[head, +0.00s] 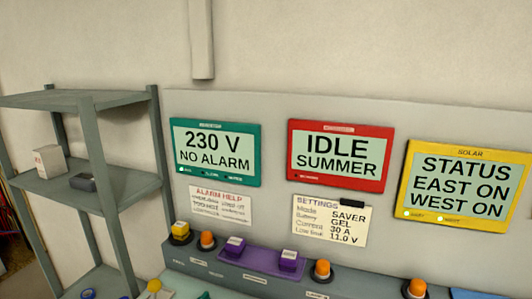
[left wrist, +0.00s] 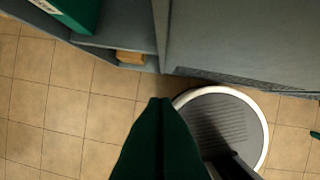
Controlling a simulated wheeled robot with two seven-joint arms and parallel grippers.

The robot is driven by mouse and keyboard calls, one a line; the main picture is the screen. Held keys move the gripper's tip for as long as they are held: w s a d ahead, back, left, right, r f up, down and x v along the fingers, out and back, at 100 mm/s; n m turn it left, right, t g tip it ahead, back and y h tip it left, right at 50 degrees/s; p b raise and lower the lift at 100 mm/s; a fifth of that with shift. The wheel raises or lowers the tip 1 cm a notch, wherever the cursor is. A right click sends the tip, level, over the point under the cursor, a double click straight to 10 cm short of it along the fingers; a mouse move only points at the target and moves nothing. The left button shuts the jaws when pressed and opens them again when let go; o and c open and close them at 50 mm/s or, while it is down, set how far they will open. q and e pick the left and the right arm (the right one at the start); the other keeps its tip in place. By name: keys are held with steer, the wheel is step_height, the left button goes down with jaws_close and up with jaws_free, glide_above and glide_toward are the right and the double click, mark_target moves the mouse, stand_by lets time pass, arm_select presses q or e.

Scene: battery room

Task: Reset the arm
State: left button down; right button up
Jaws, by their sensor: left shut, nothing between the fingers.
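My left gripper (left wrist: 160,102) shows in the left wrist view as two dark green fingers pressed together, empty, over the tiled floor. It touches nothing that I can see. Neither gripper shows in the head view. My right gripper is not in view.
A panel carries a green display (head: 215,152) reading 230 V, a red display (head: 340,156) reading IDLE and a yellow display (head: 467,187). Orange knobs and a purple block (head: 262,259) line the ledge below. A grey shelf (head: 75,100) stands left. Tiled floor (left wrist: 60,110) is open.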

arm_select(q)
steer(key=s+a+f+g, duration=0.1)
steer(key=s+a+f, duration=0.2)
steer(key=s+f, duration=1.5)
step_height(320, 180, down, 4)
steer(key=shift+s+f+g, duration=0.25)
steer(key=shift+g, duration=0.05)
steer(key=shift+a, duration=0.1)
